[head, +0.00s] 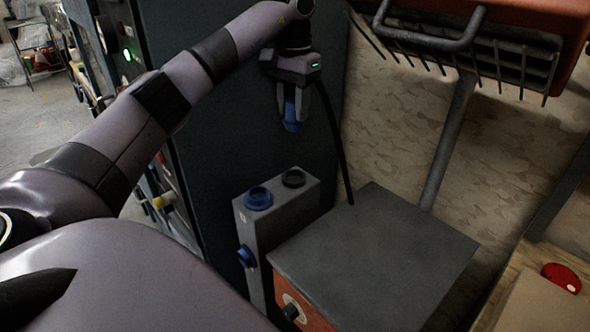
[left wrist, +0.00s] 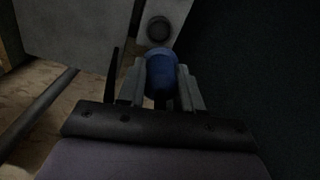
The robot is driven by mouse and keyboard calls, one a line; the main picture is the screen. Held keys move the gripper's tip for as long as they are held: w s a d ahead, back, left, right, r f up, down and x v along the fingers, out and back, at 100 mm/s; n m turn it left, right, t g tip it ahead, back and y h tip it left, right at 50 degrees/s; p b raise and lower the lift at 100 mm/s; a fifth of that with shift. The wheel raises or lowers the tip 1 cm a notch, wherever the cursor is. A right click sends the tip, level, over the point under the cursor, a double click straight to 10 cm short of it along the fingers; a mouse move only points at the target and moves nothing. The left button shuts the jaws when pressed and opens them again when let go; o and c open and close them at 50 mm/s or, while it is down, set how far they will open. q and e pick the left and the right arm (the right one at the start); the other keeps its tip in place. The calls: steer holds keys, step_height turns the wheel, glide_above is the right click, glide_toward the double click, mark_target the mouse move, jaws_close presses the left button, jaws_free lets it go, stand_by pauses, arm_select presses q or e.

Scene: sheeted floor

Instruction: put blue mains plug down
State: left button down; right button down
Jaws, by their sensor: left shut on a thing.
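The blue mains plug (head: 292,118) hangs between the fingers of my left gripper (head: 290,98) in the head view. The gripper is shut on it and points down, above the grey socket box and apart from it. In the left wrist view the plug (left wrist: 159,72) sits between both fingers of the gripper (left wrist: 162,84). A black cable (head: 334,140) runs down from beside the gripper toward the grey-topped cabinet. My right gripper is not in view.
The grey socket box (head: 284,215) has a blue socket (head: 258,198) and a black socket (head: 293,179) on top. Beside it stands a cabinet with a bare grey top (head: 375,255). A red heater-like unit (head: 480,40) hangs above.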

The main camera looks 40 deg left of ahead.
arm_select(q)
step_height(320, 180, down, 14)
steer(key=shift+f, duration=0.1)
stand_by(0.4)
steer(key=c, duration=0.8)
jaws_free()
steer(key=shift+o, duration=0.2)
step_height(320, 180, up, 12)
steer(key=shift+r, duration=0.1)
